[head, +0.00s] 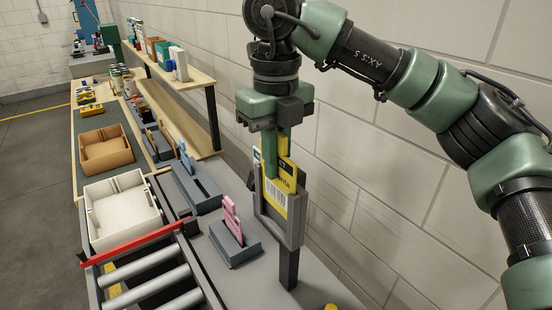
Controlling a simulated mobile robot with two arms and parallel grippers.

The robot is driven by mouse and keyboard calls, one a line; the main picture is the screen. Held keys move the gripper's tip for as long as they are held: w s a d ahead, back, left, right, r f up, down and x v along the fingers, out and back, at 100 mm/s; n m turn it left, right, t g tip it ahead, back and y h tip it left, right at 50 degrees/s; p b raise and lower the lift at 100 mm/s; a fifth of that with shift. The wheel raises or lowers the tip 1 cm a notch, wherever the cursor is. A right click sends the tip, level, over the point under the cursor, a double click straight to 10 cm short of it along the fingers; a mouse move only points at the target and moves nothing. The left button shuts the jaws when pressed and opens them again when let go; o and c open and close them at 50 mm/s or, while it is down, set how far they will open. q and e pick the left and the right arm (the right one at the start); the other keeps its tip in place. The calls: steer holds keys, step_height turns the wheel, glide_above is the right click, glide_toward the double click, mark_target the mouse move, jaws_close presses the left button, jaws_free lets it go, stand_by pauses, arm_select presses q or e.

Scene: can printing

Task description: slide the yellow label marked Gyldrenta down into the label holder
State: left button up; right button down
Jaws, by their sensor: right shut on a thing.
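My right gripper (277,148) points down and is shut on the yellow label (288,178). The label has a white barcode panel and dark lettering, partly covered by my fingers. The label holder (297,231) is a grey frame on a dark post beside the wall. The label's lower part is inside the holder frame, with its top standing above the frame's upper edge. Whether it touches the bottom of the holder I cannot tell. My left gripper is not in view.
A grey block with a pink card (232,217) stands left of the holder. Behind it is a longer grey block (196,190) with a blue card. A white bin (122,208), a red bar (146,243) and rollers lie left. The tiled wall is close on the right.

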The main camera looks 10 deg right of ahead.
steer(key=shift+f, duration=0.25)
steer(key=c, duration=1.5)
jaws_free()
steer(key=shift+r, duration=0.1)
steer(key=shift+o, duration=0.2)
step_height(320, 180, up, 8)
steer(key=shift+f, duration=0.1)
